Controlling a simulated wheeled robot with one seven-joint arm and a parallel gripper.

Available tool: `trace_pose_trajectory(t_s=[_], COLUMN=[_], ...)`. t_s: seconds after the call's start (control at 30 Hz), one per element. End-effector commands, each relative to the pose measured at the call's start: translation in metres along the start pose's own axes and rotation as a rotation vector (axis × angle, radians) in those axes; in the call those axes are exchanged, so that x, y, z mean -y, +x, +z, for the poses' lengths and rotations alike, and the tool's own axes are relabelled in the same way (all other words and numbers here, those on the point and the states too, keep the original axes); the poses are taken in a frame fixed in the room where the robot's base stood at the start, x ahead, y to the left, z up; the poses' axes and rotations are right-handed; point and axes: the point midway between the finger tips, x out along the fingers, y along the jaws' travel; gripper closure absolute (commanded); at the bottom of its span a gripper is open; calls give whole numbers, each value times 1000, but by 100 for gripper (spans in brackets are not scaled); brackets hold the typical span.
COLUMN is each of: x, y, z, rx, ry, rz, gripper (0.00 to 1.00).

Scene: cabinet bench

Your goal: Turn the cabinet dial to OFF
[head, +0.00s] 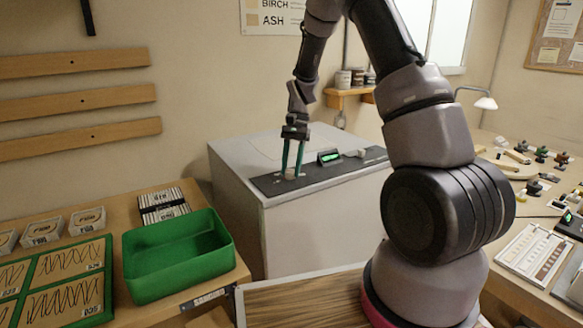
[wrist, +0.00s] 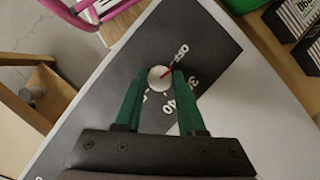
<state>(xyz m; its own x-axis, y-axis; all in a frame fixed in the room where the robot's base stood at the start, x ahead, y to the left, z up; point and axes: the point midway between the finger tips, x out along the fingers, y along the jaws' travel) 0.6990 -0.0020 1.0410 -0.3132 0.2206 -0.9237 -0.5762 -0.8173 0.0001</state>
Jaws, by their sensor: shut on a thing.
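The cabinet (head: 235,215) is a light grey box with a dark control panel (head: 262,183) along its top front edge. The dial (wrist: 159,78) is a round white knob with a red pointer line, on the dark panel in the wrist view. The dial also shows small in the head view (head: 290,174).
A lit green display (head: 329,156) and a second pale knob (head: 361,153) sit farther right on the panel. A green tray (head: 178,255) stands on the bench left of the cabinet. A cluttered bench with a lamp (head: 485,102) is at right.

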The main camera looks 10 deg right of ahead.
Motion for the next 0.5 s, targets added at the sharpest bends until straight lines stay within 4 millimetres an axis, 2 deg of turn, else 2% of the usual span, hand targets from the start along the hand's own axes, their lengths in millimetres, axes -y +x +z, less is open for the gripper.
trace_pose_trajectory(t_s=[0.2, 0.5], x=[1, 1], y=[0, 0], z=[-1, -1], rx=[-2, -2], ry=[-95, -144], rz=[38, 59], gripper=[100, 100])
